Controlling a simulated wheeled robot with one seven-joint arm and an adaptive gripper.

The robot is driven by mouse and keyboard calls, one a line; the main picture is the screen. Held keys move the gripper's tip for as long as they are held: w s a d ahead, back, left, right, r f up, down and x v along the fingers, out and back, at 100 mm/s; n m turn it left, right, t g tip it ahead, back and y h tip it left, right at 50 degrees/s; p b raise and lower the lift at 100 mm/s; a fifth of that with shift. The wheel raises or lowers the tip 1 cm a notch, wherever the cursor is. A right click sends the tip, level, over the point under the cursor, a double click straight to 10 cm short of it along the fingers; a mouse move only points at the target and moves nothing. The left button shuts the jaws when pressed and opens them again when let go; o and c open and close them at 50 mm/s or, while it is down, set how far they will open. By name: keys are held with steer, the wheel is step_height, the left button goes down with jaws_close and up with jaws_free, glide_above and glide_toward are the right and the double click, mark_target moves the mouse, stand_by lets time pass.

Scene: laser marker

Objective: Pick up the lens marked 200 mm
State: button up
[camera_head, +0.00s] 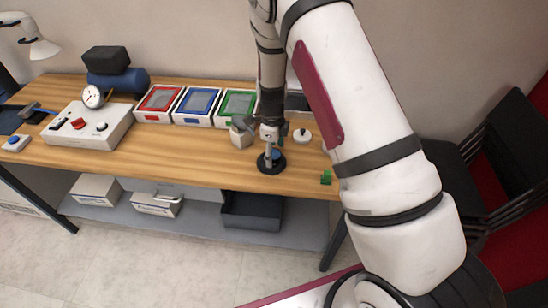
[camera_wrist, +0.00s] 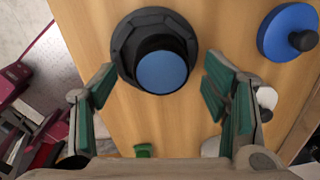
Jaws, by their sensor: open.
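A dark, round lens-like piece with a wide black base and a blue top (camera_wrist: 162,71) lies in the upper middle of the wrist view. No 200 mm marking is readable on it, so I cannot confirm which lens it is. In the head view a black round base (camera_head: 271,167) with some blue shows near the table's front edge, just below my gripper (camera_head: 270,143). In the wrist view my gripper (camera_wrist: 158,78) is open and empty, with green-padded fingers left and right of the blue-topped piece. Its fingers appear apart from the piece.
A blue disc with a black knob (camera_wrist: 284,33) lies to the right in the wrist view. A small green block (camera_head: 326,177) sits near the table's right end. Red (camera_head: 143,117), blue (camera_head: 180,121) and green (camera_head: 219,124) trays and a white control box (camera_head: 75,132) stand left.

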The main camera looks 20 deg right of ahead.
steer(key=shift+f, duration=0.7)
steer(key=c, duration=1.4)
steer(key=shift+w+r, duration=0.1)
